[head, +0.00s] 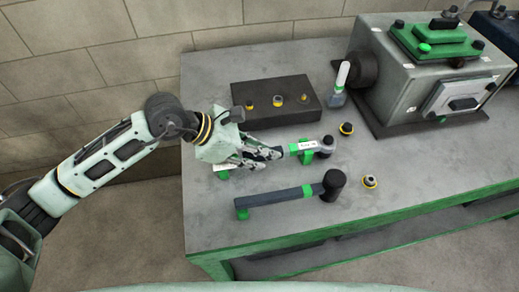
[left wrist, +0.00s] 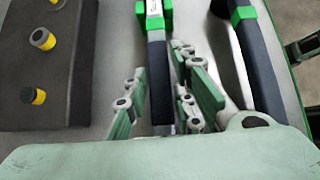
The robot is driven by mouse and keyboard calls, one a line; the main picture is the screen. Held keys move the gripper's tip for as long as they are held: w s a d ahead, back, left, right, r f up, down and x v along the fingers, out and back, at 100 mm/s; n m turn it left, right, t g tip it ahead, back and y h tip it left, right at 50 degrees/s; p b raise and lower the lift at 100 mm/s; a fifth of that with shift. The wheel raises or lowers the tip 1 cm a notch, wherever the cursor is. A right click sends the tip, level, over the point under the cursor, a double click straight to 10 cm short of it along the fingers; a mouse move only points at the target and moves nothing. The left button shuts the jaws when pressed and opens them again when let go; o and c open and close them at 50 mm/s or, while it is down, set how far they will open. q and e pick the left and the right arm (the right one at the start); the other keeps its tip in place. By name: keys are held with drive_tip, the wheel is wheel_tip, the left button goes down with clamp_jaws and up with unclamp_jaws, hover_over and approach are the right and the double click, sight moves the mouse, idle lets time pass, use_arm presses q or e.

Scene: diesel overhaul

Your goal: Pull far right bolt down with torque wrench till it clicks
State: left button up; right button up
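A wrench with a green band, a white label and a dark round head (head: 327,144) lies on the bench; I take it for the torque wrench. Its dark handle (left wrist: 160,85) shows in the left wrist view. My left gripper (head: 268,157) is over the handle end, with fingers (left wrist: 165,95) on both sides of the handle and gaps beside it, so it looks open. The grey engine block (head: 405,85) stands at the right with a green cover (head: 435,40) bearing dark bolt-like knobs; which is the far right bolt I cannot tell. My right gripper is not in view.
A larger dark bar wrench (head: 285,195) lies nearer the bench's front edge. A dark block (head: 240,92) holds several yellow-ringed sockets. Loose sockets lie at the right (head: 346,128) and nearer the front (head: 369,181).

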use_arm(q)
drive_tip(key=shift+o, duration=1.4)
drive_tip(key=shift+f, duration=0.15)
drive_tip(key=v, duration=1.2)
